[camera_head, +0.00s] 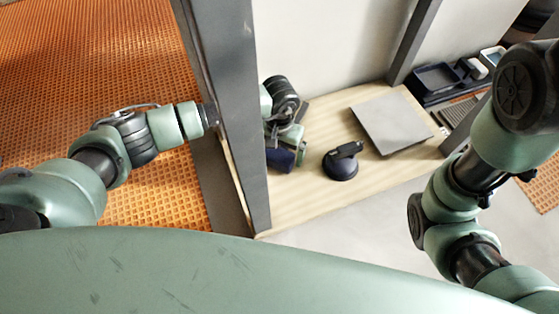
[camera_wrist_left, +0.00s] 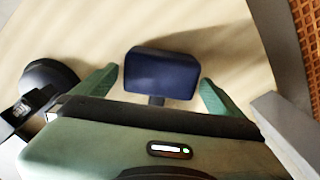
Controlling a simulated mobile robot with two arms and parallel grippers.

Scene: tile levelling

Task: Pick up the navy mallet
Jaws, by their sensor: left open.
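The navy mallet (camera_wrist_left: 162,73) shows in the left wrist view as a dark blue block-shaped head with a short dark piece of handle below it. The rest of its handle is hidden behind my gripper body. My left gripper (camera_wrist_left: 160,88) is open, with one green finger on each side of the mallet head and gaps between. In the head view the mallet (camera_head: 281,159) is partly covered by my left gripper (camera_head: 294,150), which is over the wooden table's left end. My right gripper is not in view.
A black suction-cup tool (camera_head: 342,164) stands on the wooden table (camera_head: 322,195) right of the mallet, and a grey tile (camera_head: 391,123) lies beyond it. A dark grey post (camera_head: 237,90) stands close left of my left gripper. Black trays (camera_head: 437,78) are at the back right.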

